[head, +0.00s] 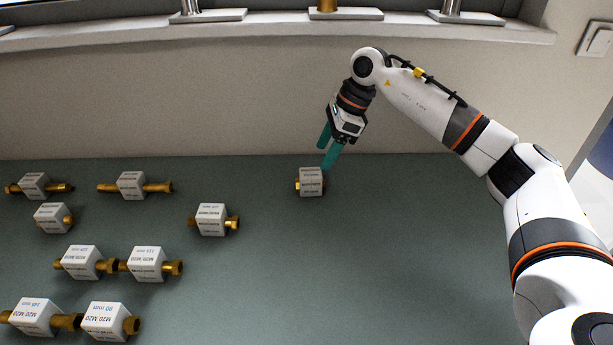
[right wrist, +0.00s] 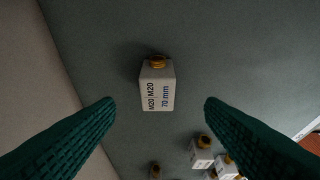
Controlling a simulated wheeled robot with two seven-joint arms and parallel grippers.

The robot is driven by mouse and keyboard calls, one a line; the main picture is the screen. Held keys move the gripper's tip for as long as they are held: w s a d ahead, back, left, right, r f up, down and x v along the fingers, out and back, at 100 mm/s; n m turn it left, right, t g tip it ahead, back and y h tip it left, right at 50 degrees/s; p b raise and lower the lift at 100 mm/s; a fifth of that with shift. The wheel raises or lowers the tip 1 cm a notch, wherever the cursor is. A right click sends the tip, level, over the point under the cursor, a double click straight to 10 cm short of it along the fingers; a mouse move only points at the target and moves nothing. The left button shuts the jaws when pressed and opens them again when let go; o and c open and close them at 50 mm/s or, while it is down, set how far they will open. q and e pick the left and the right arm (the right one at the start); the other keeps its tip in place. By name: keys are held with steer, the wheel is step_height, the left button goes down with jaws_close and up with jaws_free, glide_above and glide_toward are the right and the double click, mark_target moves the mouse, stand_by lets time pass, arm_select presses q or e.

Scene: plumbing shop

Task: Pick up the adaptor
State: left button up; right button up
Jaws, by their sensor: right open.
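An adaptor (head: 311,182), a short brass fitting with a white block label around it, lies alone on the dark green table near the wall. In the right wrist view the label block (right wrist: 158,88) reads "M20 M20 70 mm", with a brass end at its top. My right gripper (head: 327,157) has green fingers and is just above and behind this adaptor in the head view. In the right wrist view my right gripper (right wrist: 160,112) is open, with the adaptor between and beyond the fingertips, apparently not touched. My left gripper is not in view.
Several other labelled brass adaptors lie to the left, including a nearer one (head: 211,220) and a long one (head: 131,185). The wall (head: 230,110) rises close behind. A ledge (head: 270,31) with fittings on plates is above. The table's right side is clear.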

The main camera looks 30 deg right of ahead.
mark_target(315, 172)
steer(key=p+x, duration=0.1)
steer(key=x, duration=0.9)
steer(key=shift+w+d, duration=0.1)
steer(key=shift+d, duration=0.1)
steer(key=c, duration=1.1)
